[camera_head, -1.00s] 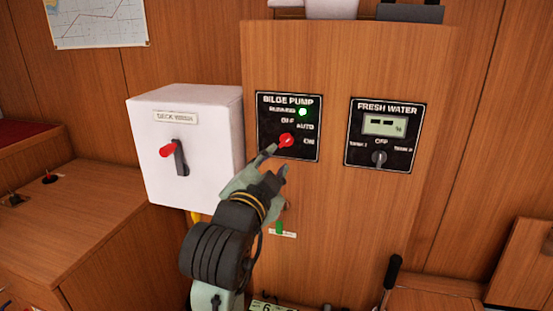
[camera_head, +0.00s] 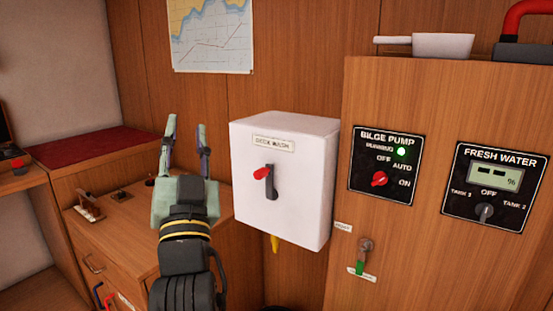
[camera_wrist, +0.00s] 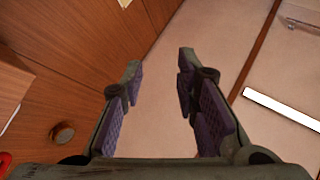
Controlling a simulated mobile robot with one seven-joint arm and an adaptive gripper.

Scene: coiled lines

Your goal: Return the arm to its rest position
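My gripper (camera_head: 187,135) is raised left of the white deck wash box, with its fingers pointing up and apart. It is open and empty, and the wrist view shows the gap between its padded fingers (camera_wrist: 158,85). The bilge pump panel (camera_head: 386,165) is to the right, with a red knob (camera_head: 379,179) and a lit green light (camera_head: 401,152). My gripper is well clear of that knob.
The deck wash box (camera_head: 305,190) has a red-handled lever (camera_head: 262,173). A fresh water panel (camera_head: 498,184) and a small tap (camera_head: 365,247) are on the wooden cabinet. A lower wooden counter (camera_head: 110,235) with small levers stands behind my arm. A chart (camera_head: 211,35) hangs above.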

